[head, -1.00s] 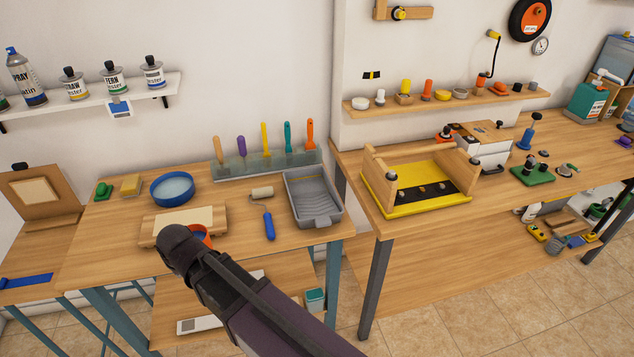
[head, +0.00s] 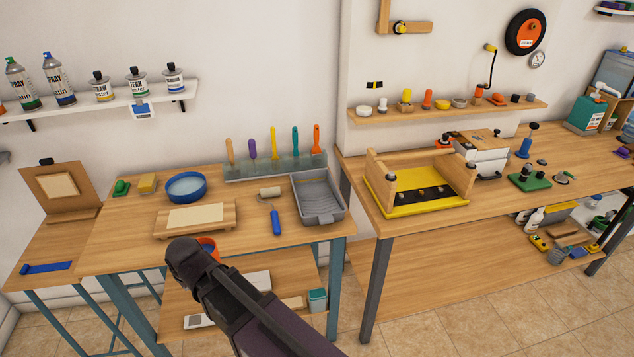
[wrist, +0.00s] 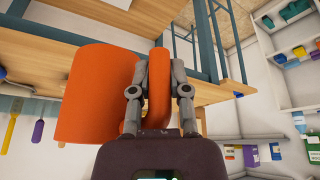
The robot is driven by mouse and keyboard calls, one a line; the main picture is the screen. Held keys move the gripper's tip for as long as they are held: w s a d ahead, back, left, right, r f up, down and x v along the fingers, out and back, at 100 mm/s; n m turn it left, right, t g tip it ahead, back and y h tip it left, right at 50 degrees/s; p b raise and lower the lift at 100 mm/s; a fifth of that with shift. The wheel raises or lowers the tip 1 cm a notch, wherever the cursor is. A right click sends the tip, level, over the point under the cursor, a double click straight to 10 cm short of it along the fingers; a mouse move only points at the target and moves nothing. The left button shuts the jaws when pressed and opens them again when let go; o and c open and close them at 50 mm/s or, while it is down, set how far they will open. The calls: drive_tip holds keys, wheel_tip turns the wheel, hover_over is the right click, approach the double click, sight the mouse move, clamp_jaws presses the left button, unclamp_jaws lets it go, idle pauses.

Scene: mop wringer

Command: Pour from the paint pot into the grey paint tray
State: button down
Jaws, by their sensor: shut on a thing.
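The orange paint pot (wrist: 98,92) fills the left of the wrist view, with my gripper (wrist: 158,95) shut on its handle. In the head view only a bit of the pot's rim and blue inside (head: 208,246) shows past my dark wrist, near the front edge of the left bench. The grey paint tray (head: 318,196) lies on that bench at its right end, to the right of the pot and apart from it. My fingers are hidden in the head view. The pot's tilt is hard to tell.
A wooden board with a pale sheet (head: 196,218) lies behind the pot. A roller with a blue handle (head: 274,210) lies between it and the tray. A blue round dish (head: 186,187) and a rack of scrapers (head: 262,168) stand farther back.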

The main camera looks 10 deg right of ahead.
drive_tip(key=shift+s+d, duration=0.1)
drive_tip(key=shift+w+d, duration=0.2)
drive_tip(key=shift+d, duration=0.05)
idle(0.6)
